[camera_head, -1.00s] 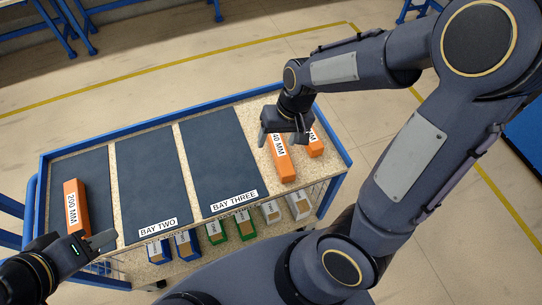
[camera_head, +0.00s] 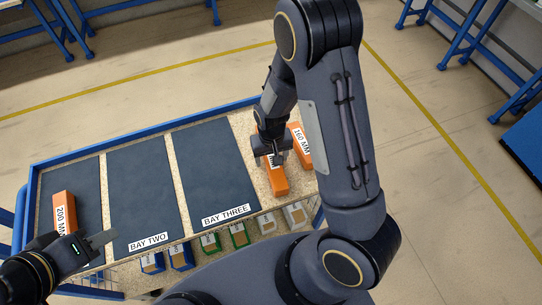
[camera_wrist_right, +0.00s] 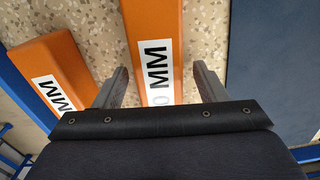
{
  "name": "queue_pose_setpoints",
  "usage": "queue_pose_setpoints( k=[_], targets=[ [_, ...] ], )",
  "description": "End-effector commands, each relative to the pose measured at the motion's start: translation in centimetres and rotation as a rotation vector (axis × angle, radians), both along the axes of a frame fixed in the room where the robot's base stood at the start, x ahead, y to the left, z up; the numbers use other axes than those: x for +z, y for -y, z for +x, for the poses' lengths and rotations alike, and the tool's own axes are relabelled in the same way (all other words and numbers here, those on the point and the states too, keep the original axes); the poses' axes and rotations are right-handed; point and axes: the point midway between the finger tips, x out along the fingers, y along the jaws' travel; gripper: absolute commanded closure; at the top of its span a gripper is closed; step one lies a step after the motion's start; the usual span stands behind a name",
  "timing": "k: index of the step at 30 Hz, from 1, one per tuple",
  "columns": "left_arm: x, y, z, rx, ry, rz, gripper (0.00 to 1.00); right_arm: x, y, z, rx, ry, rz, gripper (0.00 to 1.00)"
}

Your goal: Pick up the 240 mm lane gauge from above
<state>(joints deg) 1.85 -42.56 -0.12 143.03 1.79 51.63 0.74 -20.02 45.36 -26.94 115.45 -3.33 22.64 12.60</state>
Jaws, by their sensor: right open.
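The lane gauge under my right gripper is an orange block (camera_head: 276,184) lying at the right end of the cart top. Its label is partly covered and shows only "0 MM" in the right wrist view (camera_wrist_right: 154,30). My right gripper (camera_head: 271,160) points down over it, open. In the right wrist view its fingers (camera_wrist_right: 160,75) lie on either side of the block, with a gap at the right; whether they reach down beside it is unclear. My left gripper (camera_head: 88,244) is at the lower left near the 200 MM block, its jaw opening unclear.
The orange 160 MM block (camera_head: 301,146) lies close to the right of the gauge. The orange 200 MM block (camera_head: 64,207) lies in the left bay. Bay two (camera_head: 143,190) and bay three (camera_head: 213,160) are empty dark mats. Small bins (camera_head: 240,236) hang below the front edge.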

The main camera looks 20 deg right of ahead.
Motion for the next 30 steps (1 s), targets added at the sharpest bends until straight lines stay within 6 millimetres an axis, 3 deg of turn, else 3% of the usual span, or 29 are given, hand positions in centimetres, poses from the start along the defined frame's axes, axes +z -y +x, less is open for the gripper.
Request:
queue_pose_setpoints(
  k=[8, 20, 30],
  targets=[
    [0.01, 0.01, 0.0, 0.0, 0.0, 0.0, 0.64, -0.5, 0.01, 0.0, -0.001, 0.001, 0.001, 0.35],
    [0.01, 0.01, 0.0, 0.0, 0.0, 0.0, 0.64, -0.47, 0.01, -0.01, -0.001, 0.0, 0.001, 0.85],
    [0.01, 0.01, 0.0, 0.0, 0.0, 0.0, 0.64, -0.02, -0.01, 0.04, 0.0, 0.002, 0.001, 0.85]
  ],
)
